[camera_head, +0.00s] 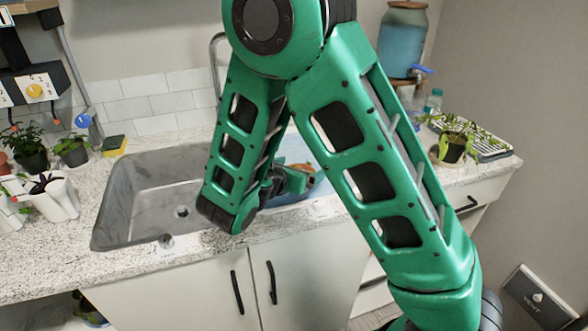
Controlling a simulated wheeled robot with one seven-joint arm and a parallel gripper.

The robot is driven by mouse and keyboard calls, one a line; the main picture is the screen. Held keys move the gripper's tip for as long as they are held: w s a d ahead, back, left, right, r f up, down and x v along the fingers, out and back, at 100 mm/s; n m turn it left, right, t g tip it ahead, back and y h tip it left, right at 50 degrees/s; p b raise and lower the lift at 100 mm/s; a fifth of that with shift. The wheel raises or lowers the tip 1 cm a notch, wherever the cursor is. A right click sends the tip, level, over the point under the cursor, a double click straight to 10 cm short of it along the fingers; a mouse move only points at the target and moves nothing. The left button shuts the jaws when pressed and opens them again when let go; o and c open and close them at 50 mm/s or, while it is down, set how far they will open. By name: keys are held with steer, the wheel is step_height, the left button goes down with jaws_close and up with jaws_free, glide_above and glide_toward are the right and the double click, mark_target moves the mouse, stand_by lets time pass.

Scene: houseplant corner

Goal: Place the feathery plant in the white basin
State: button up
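I cannot tell for certain which plant is the feathery one. A potted plant with thin, spreading light-green leaves (453,150) stands on the counter at the right, beside a drying rack. My gripper (290,181) is low over the counter right of the sink, mostly hidden behind my green arm; its fingertips and anything between them do not show clearly.
A grey sink (122,197) is sunk into the speckled counter (60,262). At the left stand a dark-potted plant (33,158), another small plant (73,152), white pots (54,197) and a sponge (113,145). A blue dispenser (402,45) stands at the back right.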

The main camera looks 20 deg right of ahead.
steer(key=shift+r, duration=0.55)
steer(key=v, duration=1.2)
